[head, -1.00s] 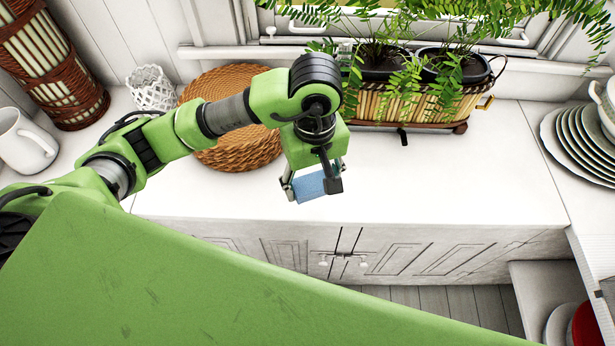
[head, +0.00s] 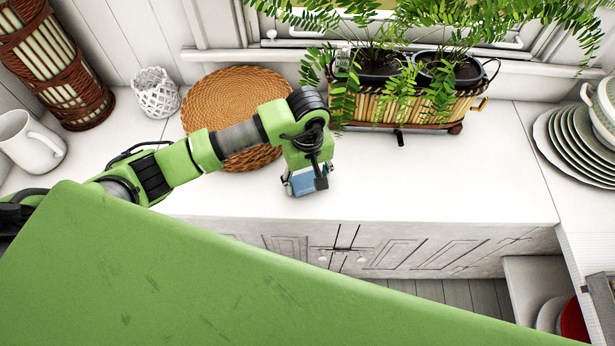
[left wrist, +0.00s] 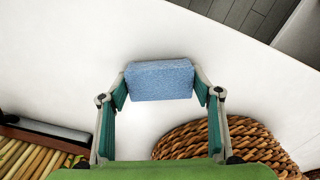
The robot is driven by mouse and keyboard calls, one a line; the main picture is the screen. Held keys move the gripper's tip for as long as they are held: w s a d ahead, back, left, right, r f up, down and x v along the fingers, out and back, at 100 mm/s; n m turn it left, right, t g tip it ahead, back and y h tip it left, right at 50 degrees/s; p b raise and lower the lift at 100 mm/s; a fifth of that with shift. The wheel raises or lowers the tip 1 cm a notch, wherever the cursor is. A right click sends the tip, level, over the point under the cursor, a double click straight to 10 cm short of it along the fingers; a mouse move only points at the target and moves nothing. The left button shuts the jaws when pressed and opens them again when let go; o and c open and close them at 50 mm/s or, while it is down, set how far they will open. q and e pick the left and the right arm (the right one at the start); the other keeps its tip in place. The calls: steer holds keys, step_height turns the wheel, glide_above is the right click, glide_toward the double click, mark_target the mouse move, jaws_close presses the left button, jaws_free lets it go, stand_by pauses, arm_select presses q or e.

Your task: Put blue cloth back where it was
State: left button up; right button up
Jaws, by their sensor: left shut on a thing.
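The blue cloth (left wrist: 160,80) is a small folded block between the fingertips of my left gripper (left wrist: 160,88) in the left wrist view. In the head view the cloth (head: 303,184) shows at the lower end of my left gripper (head: 305,183), partly hidden by a finger. The gripper is shut on it, over the white counter (head: 420,185) near its front edge. I cannot tell whether the cloth touches the counter. My right gripper is not in view.
A round woven mat (head: 225,100) lies behind my left arm. A basket planter (head: 400,105) with ferns stands at the back. A plate stack (head: 575,150) is at the right, a white mug (head: 30,140) at the left. The counter right of the gripper is clear.

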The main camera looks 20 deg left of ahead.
mark_target(308, 179)
arm_select(q)
steer(key=shift+f, duration=0.1)
steer(key=shift+f, duration=0.15)
steer(key=o, duration=1)
steer(key=shift+r, duration=0.3)
steer(key=shift+w+r, duration=0.1)
steer(key=shift+r, duration=0.3)
steer(key=shift+r+b, duration=1.6)
steer(key=shift+r, duration=3.95)
